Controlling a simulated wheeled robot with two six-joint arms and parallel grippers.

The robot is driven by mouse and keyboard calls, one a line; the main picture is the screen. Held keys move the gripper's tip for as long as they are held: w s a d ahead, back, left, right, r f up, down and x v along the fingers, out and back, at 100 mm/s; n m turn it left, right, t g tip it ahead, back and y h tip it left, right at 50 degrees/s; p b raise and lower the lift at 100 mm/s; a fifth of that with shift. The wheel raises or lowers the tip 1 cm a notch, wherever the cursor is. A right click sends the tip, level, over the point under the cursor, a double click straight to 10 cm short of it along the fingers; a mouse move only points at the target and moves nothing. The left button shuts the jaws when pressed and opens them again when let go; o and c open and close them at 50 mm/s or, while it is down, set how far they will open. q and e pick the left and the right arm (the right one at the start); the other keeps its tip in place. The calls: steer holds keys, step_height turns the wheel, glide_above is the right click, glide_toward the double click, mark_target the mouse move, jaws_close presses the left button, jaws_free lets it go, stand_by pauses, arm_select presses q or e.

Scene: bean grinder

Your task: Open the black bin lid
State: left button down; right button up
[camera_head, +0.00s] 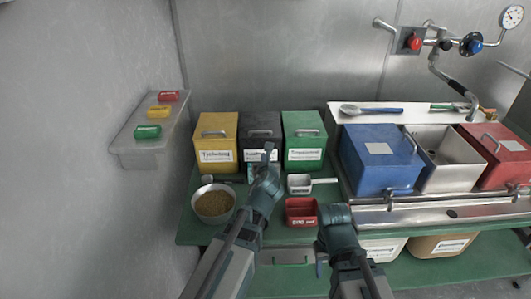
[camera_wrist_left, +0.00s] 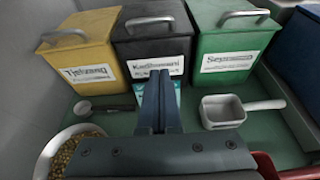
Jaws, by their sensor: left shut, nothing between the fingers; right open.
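The black bin (camera_head: 262,133) stands between the yellow bin (camera_head: 218,141) and the green bin (camera_head: 304,139), with its lid down and a metal handle on top. It also shows at the top middle of the left wrist view (camera_wrist_left: 152,48), handle at the upper edge. My left gripper (camera_head: 268,150) is shut and empty in front of the black bin, overlapping the lower part of its label; it shows in the left wrist view (camera_wrist_left: 160,85) too. I cannot tell whether it touches the bin. My right gripper (camera_head: 336,210) is open, near the red scoop box.
A bowl of beans (camera_head: 214,202) stands front left. A white scoop (camera_head: 305,184) and a red container (camera_head: 301,211) lie to the right of my left gripper. A blue bin (camera_head: 380,158) stands at the sink. A wall shelf (camera_head: 130,140) hangs at left.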

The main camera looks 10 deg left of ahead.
mark_target(264, 138)
arm_select(q)
steer(key=w+a, duration=0.1)
steer(key=w, duration=0.5)
steer(key=w+a, duration=0.1)
steer(key=w, duration=0.2)
steer(key=shift+w+a+f, duration=0.1)
steer(key=shift+a+f, duration=0.2)
steer(key=shift+w+r, duration=0.1)
steer(key=shift+r, duration=0.2)
steer(key=shift+w+a+r+p, duration=0.15)
steer(key=shift+w+r+p, duration=0.15)
steer(key=shift+p, duration=0.15)
steer(key=shift+f, duration=0.1)
